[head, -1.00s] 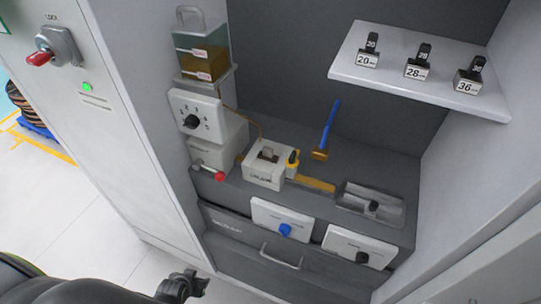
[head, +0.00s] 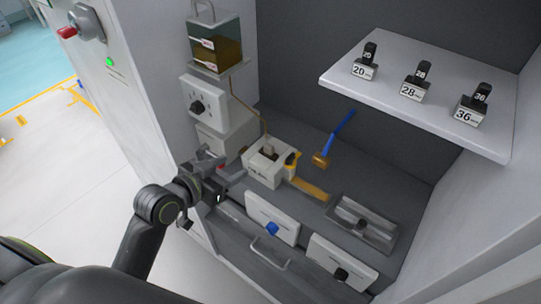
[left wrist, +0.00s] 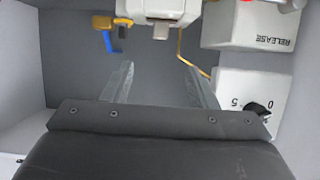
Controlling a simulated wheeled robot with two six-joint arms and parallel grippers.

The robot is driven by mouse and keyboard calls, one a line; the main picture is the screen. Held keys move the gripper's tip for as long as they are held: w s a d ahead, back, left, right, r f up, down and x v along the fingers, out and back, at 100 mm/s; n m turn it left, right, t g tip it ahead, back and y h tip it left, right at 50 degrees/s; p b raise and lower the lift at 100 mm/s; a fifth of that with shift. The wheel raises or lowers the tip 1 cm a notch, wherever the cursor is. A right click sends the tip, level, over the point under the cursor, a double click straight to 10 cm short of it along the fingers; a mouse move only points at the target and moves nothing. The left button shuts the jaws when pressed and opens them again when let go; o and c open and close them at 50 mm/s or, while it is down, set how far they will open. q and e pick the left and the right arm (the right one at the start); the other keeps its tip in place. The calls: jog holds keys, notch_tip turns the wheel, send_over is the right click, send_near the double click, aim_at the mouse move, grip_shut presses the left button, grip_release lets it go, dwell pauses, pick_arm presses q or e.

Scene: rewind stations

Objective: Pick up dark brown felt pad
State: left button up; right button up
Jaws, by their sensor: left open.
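I cannot clearly pick out a dark brown felt pad. A small dark brown patch (head: 269,153) shows in the top of the white unit (head: 264,173) on the grey bench, around a grey block; I cannot tell whether it is the pad. My left gripper (head: 229,172) is open and empty, just left of the white unit and in front of a red knob. In the left wrist view its two fingers (left wrist: 161,68) are spread with only the dark bench between them. The white unit (left wrist: 160,10) shows beyond them, cut off by the top edge. My right gripper is not in view.
A blue-handled brush (head: 337,137) leans behind the unit. A tan strip (head: 311,189) and a metal tray (head: 362,223) lie to its right. White dial boxes and an amber tank (head: 213,43) stand at left. A white shelf (head: 420,105) with numbered blocks overhangs at right.

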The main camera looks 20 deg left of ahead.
aim_at(267, 147)
pick_arm(q)
jog(key=p+x, duration=0.2)
jog(key=x, duration=1)
jog(key=shift+a+r, duration=0.1)
jog(key=shift+w+p, duration=0.4)
jog(key=shift+p, duration=0.05)
jog(key=p+x, duration=0.1)
jog(key=x, duration=0.2)
jog(key=shift+r, duration=0.1)
jog(key=shift+x, duration=0.85)
jog(key=shift+s, duration=0.1)
jog(key=shift+c, duration=0.2)
jog(key=c, duration=1)
jog(key=shift+c, duration=0.2)
